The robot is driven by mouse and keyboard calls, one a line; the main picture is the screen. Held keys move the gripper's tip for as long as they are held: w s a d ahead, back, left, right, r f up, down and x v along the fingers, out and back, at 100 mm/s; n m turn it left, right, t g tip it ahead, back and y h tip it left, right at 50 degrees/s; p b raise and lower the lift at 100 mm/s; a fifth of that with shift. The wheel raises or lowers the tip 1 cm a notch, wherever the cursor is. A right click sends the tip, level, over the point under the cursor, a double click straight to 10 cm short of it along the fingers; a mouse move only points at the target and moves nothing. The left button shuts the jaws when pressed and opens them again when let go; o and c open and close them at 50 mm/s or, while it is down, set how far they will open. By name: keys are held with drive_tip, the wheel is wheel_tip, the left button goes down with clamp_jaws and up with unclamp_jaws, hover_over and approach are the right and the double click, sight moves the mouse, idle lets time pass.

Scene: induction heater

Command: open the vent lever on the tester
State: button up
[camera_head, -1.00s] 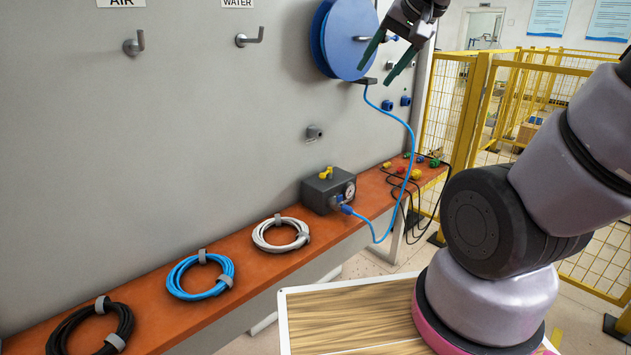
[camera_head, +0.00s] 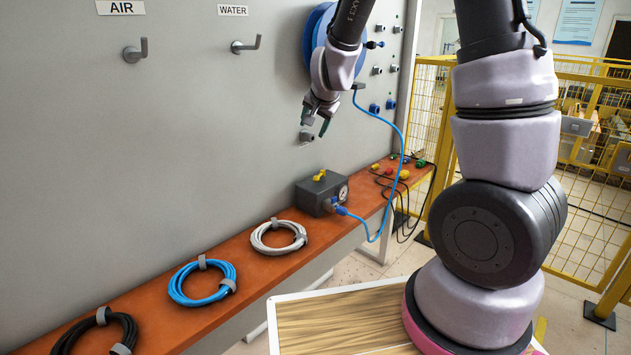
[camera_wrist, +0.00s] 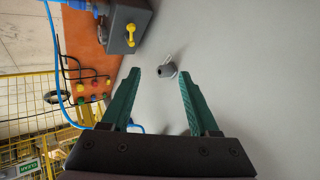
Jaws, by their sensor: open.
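The tester is a dark grey box (camera_head: 312,197) with a round gauge on its right end, standing on the orange shelf against the wall. Its yellow vent lever (camera_head: 319,175) is on top. In the wrist view the tester (camera_wrist: 118,32) is at the upper left, with the yellow lever (camera_wrist: 130,35) on its face. My gripper (camera_head: 317,127) is open and empty, above the tester and apart from it. The wrist view shows the green fingers of my gripper (camera_wrist: 159,82) spread apart, with a grey wall fitting (camera_wrist: 167,69) beyond the gap between them.
A blue hose (camera_head: 400,140) runs from the blue reel (camera_head: 312,35) to the tester. Coiled white (camera_head: 278,237), blue (camera_head: 202,282) and black hoses lie along the shelf (camera_head: 240,255). Small coloured fittings (camera_head: 403,173) lie right of the tester. A yellow fence (camera_head: 425,120) stands at right.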

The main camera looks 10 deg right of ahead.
drive_tip(key=w+a+f+t+h, duration=0.1)
drive_tip(key=w+f+h, duration=0.3)
drive_tip(key=f, duration=0.9)
drive_tip(key=n+t+h, duration=0.4)
drive_tip(key=n+t, duration=0.1)
drive_tip(key=t, duration=0.1)
approach(315, 181)
drive_tip(key=shift+t, duration=0.3)
drive_tip(key=x, duration=1.1)
drive_tip(key=shift+d+f, duration=0.1)
drive_tip(key=shift+f, duration=0.05)
clamp_jaws()
